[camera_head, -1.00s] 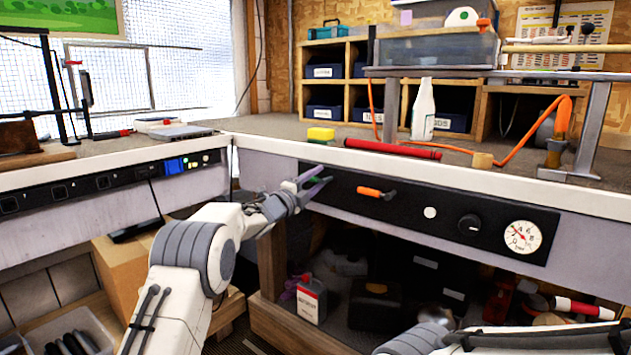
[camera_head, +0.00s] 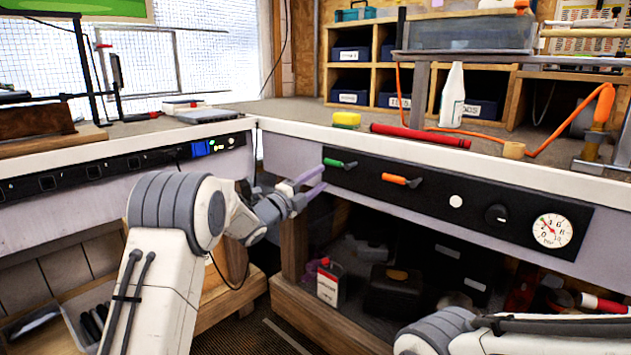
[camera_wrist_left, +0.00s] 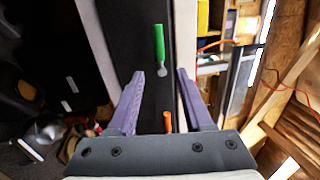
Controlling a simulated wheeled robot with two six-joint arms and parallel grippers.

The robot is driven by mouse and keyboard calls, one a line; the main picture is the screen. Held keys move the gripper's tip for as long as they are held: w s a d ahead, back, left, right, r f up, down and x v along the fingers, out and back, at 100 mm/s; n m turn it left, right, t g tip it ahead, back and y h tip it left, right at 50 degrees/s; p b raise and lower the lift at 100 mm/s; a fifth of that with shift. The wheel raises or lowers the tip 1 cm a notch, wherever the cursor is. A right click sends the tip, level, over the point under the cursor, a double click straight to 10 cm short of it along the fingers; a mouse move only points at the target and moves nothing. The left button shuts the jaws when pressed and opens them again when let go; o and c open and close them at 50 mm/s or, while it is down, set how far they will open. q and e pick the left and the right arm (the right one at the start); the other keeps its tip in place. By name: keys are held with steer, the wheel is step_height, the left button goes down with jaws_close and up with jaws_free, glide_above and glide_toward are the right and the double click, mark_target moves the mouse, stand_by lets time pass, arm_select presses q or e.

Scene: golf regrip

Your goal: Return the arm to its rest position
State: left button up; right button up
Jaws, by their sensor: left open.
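My left gripper (camera_head: 308,183) is open and empty in the head view, just in front of the bench's black control panel (camera_head: 387,203). Its two purple fingers also show spread apart in the left wrist view (camera_wrist_left: 170,92). A green lever (camera_head: 338,163) on the panel sits a little above and to the right of the fingertips, apart from them. The green lever shows beyond the gap between the fingers in the wrist view (camera_wrist_left: 159,45). Part of my right arm (camera_head: 445,330) shows at the bottom right, but its gripper is out of the picture.
An orange lever (camera_head: 400,180), a black knob (camera_head: 497,214) and a pressure gauge (camera_head: 552,230) are on the panel. Containers crowd the shelf below.

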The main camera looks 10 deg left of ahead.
arm_select(q)
steer(key=shift+s+a+f, duration=0.1)
steer(key=shift+s+a, duration=0.05)
steer(key=shift+s, duration=0.15)
steer(key=s+d+f+n+g+y, duration=0.4)
steer(key=s+d+n, duration=0.15)
steer(key=s, duration=0.45)
steer(key=s+d+f+n+g+y, duration=0.3)
steer(key=s+d+f+n+y, duration=0.15)
steer(key=s+n, duration=0.4)
steer(key=s+a+f+n+g+y, duration=0.1)
steer(key=s+f+g, duration=0.2)
steer(key=s, duration=0.8)
steer(key=s+a+f+n+g, duration=0.15)
steer(key=s+g, duration=0.25)
steer(key=s, duration=0.7)
steer(key=s+a+f+n+g+y, duration=0.1)
steer(key=s+f+g, duration=0.25)
steer(key=s, duration=0.75)
step_height(320, 180, up, 36)
steer(key=p, duration=3.6)
steer(key=shift+r+t+p, duration=0.25)
steer(key=shift+t+p, duration=0.05)
steer(key=shift+t, duration=0.05)
